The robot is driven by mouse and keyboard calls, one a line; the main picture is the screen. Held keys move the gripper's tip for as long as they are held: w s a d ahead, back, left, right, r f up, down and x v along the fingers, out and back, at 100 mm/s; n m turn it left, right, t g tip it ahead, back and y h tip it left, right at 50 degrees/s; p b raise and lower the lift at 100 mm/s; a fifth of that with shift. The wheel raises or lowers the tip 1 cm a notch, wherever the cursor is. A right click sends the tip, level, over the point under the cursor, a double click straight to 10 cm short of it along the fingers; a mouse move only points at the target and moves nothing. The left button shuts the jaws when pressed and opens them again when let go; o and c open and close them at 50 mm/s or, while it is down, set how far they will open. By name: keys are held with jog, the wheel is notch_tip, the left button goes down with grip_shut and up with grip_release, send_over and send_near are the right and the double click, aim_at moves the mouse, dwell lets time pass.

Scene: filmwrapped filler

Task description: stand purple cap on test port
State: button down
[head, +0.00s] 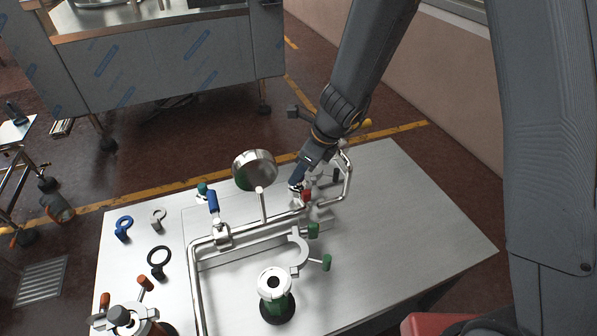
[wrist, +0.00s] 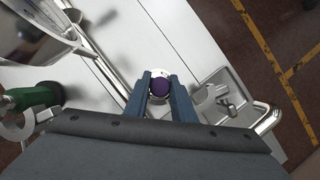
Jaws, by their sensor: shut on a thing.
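My gripper (wrist: 160,88) is shut on the purple cap (wrist: 160,86), which shows as a round purple top between the two blue-grey fingertips. A pale ring shows around the cap; I cannot tell whether it belongs to the cap or to the port. In the head view, my gripper (head: 297,184) reaches down to the steel pipe assembly (head: 245,236), just right of the round gauge. The cap is hidden there. The test port is hidden or not clear in either view, so I cannot tell whether the cap touches it.
A round steel gauge (head: 255,170) stands left of my gripper. A blue-handled valve (head: 213,202) and a bent pipe (head: 348,175) flank it. A green-handled clamp (head: 300,250) and a white-topped canister (head: 275,283) stand in front. The table's right side (head: 410,220) is clear.

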jog(key=c, duration=1.4)
grip_release()
jog(key=v, duration=0.7)
jog(key=shift+r+p, duration=0.35)
jog(key=shift+r, duration=0.05)
jog(key=shift+s+d, duration=0.1)
jog(key=shift+s, duration=0.05)
